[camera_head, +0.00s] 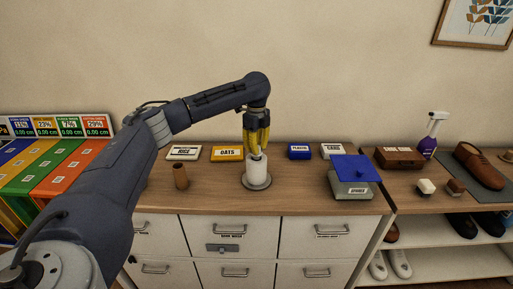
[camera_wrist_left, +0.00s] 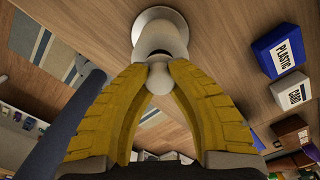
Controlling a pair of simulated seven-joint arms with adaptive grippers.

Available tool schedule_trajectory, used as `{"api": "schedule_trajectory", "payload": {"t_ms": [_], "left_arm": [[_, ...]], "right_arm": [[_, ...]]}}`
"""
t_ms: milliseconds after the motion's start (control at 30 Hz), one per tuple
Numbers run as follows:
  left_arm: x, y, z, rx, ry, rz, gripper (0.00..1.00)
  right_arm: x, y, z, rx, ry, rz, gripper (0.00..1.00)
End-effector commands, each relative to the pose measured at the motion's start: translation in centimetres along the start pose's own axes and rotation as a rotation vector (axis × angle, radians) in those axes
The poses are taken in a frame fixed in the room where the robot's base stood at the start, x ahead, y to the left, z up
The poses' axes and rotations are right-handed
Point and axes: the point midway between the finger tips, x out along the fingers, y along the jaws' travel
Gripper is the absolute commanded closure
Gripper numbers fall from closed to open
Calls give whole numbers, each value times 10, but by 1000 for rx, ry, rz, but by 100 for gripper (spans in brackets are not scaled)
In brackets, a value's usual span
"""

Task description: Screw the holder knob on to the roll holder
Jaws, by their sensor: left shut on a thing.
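The roll holder (camera_head: 257,184) stands upright on the wooden counter, a round grey base with a white roll (camera_head: 257,172) around its post. In the left wrist view the white roll (camera_wrist_left: 160,38) is above the round base (camera_wrist_left: 147,13). My left gripper (camera_head: 256,148) points down over the top of the holder, its yellow fingers shut on the pale rounded holder knob (camera_wrist_left: 158,76). The knob is in line with the post at the top of the roll. I cannot tell whether its thread is engaged. My right gripper is not in view.
A brown cardboard tube (camera_head: 180,177) stands left of the holder. The RICE box (camera_head: 184,153), OATS box (camera_head: 228,154), blue PLASTIC box (camera_head: 299,151) and CARD box (camera_head: 332,150) lie behind. A blue-topped box (camera_head: 352,176) stands right.

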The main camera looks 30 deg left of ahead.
Motion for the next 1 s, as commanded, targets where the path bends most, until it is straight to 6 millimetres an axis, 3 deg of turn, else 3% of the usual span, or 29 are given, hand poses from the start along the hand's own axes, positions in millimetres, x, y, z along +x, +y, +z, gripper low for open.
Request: {"api": "schedule_trajectory", "payload": {"t_ms": [500,1000], "left_arm": [[1,0,-1,527,2,1,100],[1,0,-1,594,2,1,100]], "right_arm": [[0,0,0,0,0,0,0],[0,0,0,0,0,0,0]]}}
